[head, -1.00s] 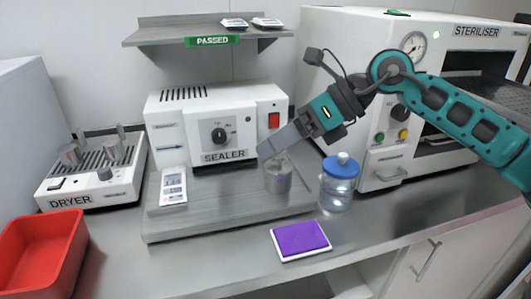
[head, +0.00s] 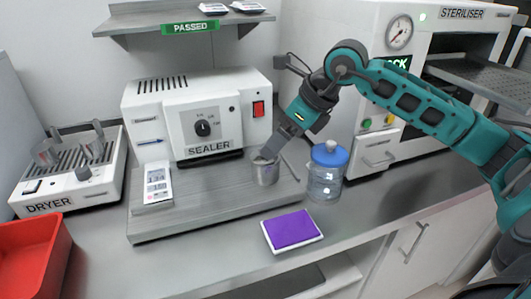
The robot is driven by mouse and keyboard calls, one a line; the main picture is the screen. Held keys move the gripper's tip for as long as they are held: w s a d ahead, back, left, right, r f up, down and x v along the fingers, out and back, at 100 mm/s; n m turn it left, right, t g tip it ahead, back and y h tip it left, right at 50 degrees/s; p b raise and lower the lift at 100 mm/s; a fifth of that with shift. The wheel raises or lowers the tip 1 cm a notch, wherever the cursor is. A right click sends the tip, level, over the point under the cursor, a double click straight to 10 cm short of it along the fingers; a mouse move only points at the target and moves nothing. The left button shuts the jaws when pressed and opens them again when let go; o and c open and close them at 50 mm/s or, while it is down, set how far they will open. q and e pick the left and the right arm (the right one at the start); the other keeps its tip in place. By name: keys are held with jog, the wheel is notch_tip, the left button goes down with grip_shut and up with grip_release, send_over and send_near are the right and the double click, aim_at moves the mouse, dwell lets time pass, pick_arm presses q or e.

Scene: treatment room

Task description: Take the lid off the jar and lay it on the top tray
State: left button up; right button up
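A clear jar (head: 324,182) with a blue knobbed lid (head: 330,153) stands upright on the counter, right of the sealer's grey base. The lid sits on the jar. My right gripper (head: 268,154) points down at the rim of a small metal cup (head: 265,173) on that base, left of the jar and apart from the lid. Its fingers overlap in this view, so I cannot tell whether they are open or gripping the cup. A grey slatted tray (head: 490,83) sticks out of the steriliser at the upper right. My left gripper is not in view.
The sealer (head: 205,125) stands behind the cup, under a shelf (head: 130,22) holding small packets. A purple pad (head: 292,229) lies near the counter's front edge. A dryer (head: 65,170) and red bin (head: 30,255) are at the left. Counter around the pad is clear.

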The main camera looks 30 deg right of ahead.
jog(key=x, duration=0.3)
jog(key=shift+w+a+f, duration=0.15)
jog(key=shift+a+f, duration=0.05)
jog(key=shift+f, duration=0.1)
